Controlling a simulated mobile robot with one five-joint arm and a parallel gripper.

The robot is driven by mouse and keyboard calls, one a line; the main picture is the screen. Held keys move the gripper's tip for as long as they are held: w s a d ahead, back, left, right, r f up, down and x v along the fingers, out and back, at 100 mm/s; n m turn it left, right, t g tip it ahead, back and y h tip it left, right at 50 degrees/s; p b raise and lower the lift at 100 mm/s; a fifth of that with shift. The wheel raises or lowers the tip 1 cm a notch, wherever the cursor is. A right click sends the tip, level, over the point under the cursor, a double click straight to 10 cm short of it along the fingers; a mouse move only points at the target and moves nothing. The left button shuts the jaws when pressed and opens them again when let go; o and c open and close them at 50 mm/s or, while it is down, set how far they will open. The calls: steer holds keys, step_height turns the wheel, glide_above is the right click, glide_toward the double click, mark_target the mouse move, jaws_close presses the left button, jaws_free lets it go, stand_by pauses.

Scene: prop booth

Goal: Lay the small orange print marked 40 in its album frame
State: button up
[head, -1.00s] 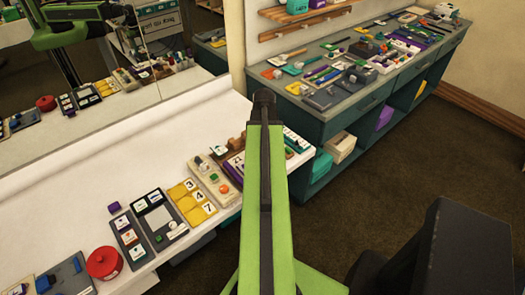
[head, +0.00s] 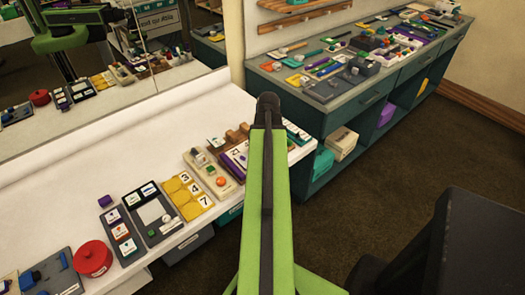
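I cannot make out a small orange print marked 40, and I cannot single out its album frame. My green arm reaches up the middle of the head view, and its far end is dark. My gripper does not show, so whether it holds anything is hidden. On the white counter, a yellow board (head: 187,195) carries white cards that seem to read 3, 4 and 7. Beside it are a grey board with a pale square (head: 151,213) and a dark board with small picture cards (head: 121,235). A purple-and-white numbered piece (head: 234,157) lies partly behind my arm.
A red round tin (head: 92,258) and a grey tray with blue parts (head: 50,276) are at lower left. A small purple block (head: 105,201) stands behind the boards. A mirror backs the white counter (head: 60,185). A teal bench (head: 325,115) full of small items stands right; brown floor is open before it.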

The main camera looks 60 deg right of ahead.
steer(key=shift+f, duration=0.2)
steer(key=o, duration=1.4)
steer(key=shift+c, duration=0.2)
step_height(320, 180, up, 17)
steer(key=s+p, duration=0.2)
steer(key=p, duration=1.5)
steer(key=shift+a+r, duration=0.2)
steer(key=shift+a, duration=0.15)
